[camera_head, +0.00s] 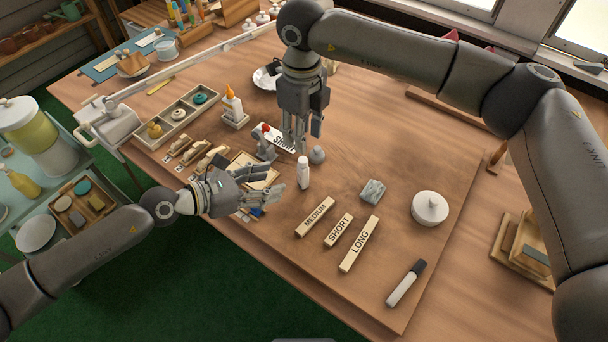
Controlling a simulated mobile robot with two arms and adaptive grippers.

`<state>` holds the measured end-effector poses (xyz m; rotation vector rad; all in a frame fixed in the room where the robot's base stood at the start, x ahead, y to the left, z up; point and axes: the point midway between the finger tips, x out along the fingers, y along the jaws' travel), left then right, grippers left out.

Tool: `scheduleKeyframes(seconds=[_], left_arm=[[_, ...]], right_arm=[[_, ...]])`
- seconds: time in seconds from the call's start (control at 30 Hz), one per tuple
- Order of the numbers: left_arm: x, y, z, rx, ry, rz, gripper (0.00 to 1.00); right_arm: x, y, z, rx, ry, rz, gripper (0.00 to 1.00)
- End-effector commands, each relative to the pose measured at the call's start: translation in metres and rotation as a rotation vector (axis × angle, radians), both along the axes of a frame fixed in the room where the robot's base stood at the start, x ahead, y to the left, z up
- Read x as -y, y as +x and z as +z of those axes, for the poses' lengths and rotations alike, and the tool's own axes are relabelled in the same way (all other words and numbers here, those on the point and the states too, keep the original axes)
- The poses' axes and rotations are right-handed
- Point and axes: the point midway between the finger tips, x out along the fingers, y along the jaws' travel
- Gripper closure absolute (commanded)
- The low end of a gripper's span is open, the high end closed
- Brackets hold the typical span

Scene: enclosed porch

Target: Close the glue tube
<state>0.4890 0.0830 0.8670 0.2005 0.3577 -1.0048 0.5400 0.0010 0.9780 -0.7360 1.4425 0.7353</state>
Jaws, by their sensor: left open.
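A small white tube (303,173) stands upright on the wooden board, just right of my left gripper; I take it for the glue tube, and I cannot tell whether its top is closed. A small grey knob-like piece (317,155) sits just behind it. A white glue bottle with an orange tip (232,106) stands farther back left in a small holder. My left gripper (277,183) is open, its fingers pointing right toward the white tube, with a small gap visible. My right gripper (303,142) points down behind the tube, near the grey piece; its finger opening is unclear.
Labelled blocks (338,230), a grey stone cube (373,191), a white lidded pot (430,208) and a marker (406,283) lie to the right. A compartment tray (180,116) is at left. The board's centre right is clear.

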Motion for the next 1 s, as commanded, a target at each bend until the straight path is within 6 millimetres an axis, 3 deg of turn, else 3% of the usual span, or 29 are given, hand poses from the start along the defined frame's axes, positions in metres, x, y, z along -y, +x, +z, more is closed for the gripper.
scheduleKeyframes(seconds=[0.6, 1.0], left_arm=[[0.073, 0.045, -0.034, -0.001, -0.003, 0.000, 0.50], [0.083, 0.051, -0.040, 0.001, -0.001, 0.000, 0.50]], right_arm=[[0.000, 0.000, 0.000, 0.000, 0.000, -0.001, 0.63], [0.000, 0.000, 0.000, 0.000, 0.000, 0.000, 0.63]])
